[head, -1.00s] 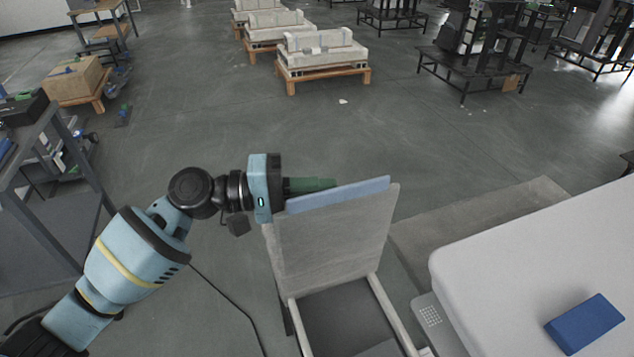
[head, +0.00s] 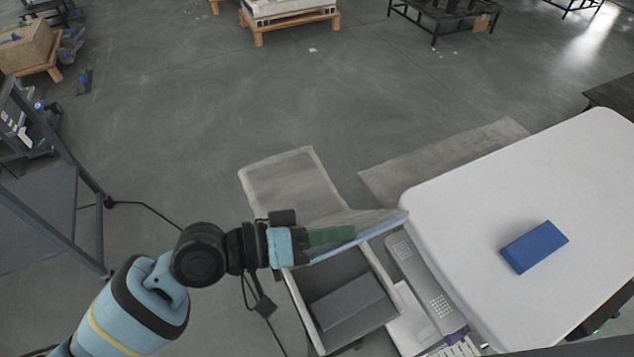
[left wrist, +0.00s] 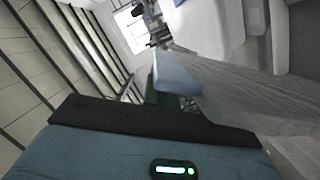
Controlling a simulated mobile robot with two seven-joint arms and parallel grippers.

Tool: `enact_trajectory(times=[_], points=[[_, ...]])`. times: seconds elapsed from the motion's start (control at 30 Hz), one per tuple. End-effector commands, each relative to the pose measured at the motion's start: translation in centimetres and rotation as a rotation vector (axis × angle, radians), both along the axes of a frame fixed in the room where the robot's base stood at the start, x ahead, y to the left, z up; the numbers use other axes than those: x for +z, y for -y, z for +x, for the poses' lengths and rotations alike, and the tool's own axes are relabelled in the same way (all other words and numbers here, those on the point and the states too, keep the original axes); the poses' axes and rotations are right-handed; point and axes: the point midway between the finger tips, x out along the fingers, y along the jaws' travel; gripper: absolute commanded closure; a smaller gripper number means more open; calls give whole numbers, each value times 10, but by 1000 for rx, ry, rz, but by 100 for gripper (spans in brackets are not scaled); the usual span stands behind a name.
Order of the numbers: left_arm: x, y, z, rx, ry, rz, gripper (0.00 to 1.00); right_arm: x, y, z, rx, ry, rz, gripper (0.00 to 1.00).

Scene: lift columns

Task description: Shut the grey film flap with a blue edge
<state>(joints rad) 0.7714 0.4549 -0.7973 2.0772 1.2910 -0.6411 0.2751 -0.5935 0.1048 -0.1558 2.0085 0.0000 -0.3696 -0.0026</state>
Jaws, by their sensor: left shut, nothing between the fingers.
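The grey film flap (head: 372,216) with its blue edge (head: 358,241) is seen nearly edge-on above an open box (head: 388,297), with the blue edge towards me. The box's dark inside still shows below it. My left gripper (head: 352,233) is shut and empty, its green fingers against or very close to the flap beside the blue edge; contact cannot be told. In the left wrist view the green fingers (left wrist: 155,94) are partly hidden behind the blue edge (left wrist: 175,74), and the grey film (left wrist: 250,98) stretches right. My right gripper is not in view.
A light grey panel (head: 292,183) shows behind the flap. A white table (head: 470,190) with a blue block (head: 534,247) stands close on the right. A dark grey cart (head: 45,215) is at the left. Open floor lies beyond the box.

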Motion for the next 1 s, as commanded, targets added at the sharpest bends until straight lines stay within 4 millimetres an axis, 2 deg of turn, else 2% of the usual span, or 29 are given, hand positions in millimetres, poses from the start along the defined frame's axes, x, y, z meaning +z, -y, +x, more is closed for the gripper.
enact_trajectory(times=[0.03,0.2,0.5,0.8,1.0], points=[[-8,5,-12,-3,38,18,100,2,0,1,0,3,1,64],[-39,18,-44,-1,186,80,100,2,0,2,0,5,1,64],[-104,36,-88,-2,445,189,100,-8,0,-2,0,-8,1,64],[-168,45,-110,-1,674,284,100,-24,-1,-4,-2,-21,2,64],[-198,48,-116,0,782,327,100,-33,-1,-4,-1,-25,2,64]])
